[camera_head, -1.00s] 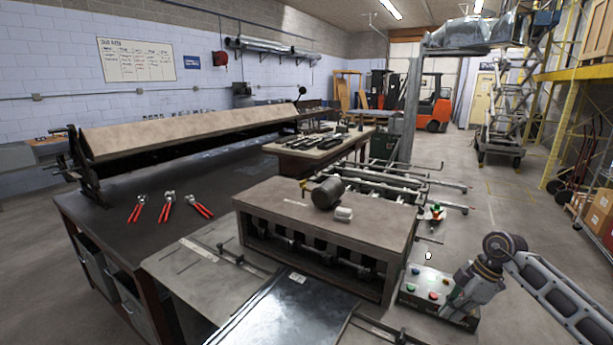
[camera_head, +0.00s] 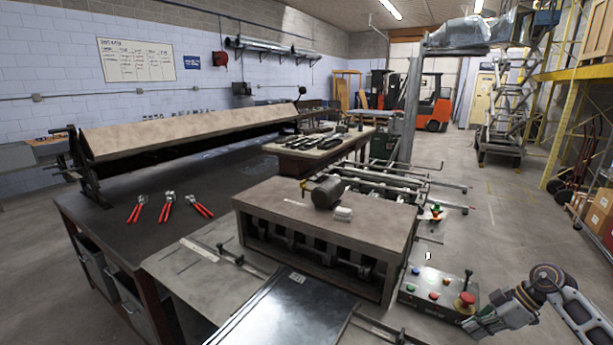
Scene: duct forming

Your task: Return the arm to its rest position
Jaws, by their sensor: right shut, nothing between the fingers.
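My right gripper (camera_head: 472,326) is at the lower right, at the front right corner of the control box (camera_head: 412,298). It is shut and empty, pointing down and to the left. Its arm comes in from the right edge and bends at a round joint (camera_head: 546,277). The control box carries small coloured buttons and a large red button (camera_head: 467,298), all uncovered. I cannot tell whether the fingertips touch the box. My left gripper is not in view.
A brown-topped machine (camera_head: 290,215) with a dark mallet (camera_head: 327,192) stands left of the box. A metal sheet (camera_head: 290,315) lies in front. Red-handled pliers (camera_head: 167,207) lie on the dark bench. Open floor (camera_head: 510,225) is behind the arm.

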